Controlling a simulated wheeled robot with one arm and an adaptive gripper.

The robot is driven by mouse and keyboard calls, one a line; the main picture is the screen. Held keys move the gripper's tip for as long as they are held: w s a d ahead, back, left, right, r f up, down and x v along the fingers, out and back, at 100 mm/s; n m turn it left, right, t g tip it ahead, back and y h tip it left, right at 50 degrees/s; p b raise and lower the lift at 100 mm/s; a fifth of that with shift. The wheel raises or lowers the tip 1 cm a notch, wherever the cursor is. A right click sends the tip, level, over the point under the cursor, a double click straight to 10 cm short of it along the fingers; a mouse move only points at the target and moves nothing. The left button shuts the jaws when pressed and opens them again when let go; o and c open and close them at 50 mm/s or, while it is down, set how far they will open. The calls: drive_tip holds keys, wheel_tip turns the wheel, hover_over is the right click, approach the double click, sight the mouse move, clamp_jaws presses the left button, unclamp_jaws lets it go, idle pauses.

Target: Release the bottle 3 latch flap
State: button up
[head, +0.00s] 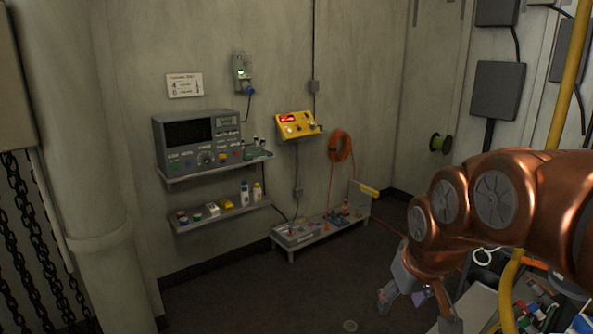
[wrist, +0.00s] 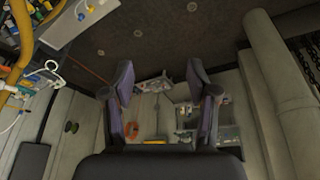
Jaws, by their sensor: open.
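I cannot make out a bottle 3 latch flap in either view. Two small white bottles (head: 250,193) stand at the right end of the lower wall shelf in the head view, but they show no readable number. My gripper (wrist: 168,88) is open and empty in the wrist view, its two dark fingers wide apart. In the head view my gripper (head: 417,303) hangs at the lower right, well apart from the wall shelves and partly hidden by my copper arm.
A grey instrument (head: 190,132) sits on the upper wall shelf. A yellow box (head: 297,125) and an orange coil (head: 340,146) hang beside it. A low bench (head: 318,233) stands below. A yellow pipe (head: 568,75) and a cluttered tray are at right. The middle floor is clear.

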drive_tip(key=s+f+g, duration=0.2)
drive_tip(key=s+f, duration=0.2)
drive_tip(key=s, duration=0.3)
drive_tip(key=s+f+m+g, duration=0.1)
drive_tip(key=s+f, duration=0.3)
drive_tip(key=s, duration=0.4)
drive_tip(key=s+f+m+g, duration=0.1)
drive_tip(key=s+f, duration=0.3)
drive_tip(key=s, duration=0.4)
drive_tip(key=shift+g, duration=0.9)
drive_tip(key=shift+s+d, duration=0.1)
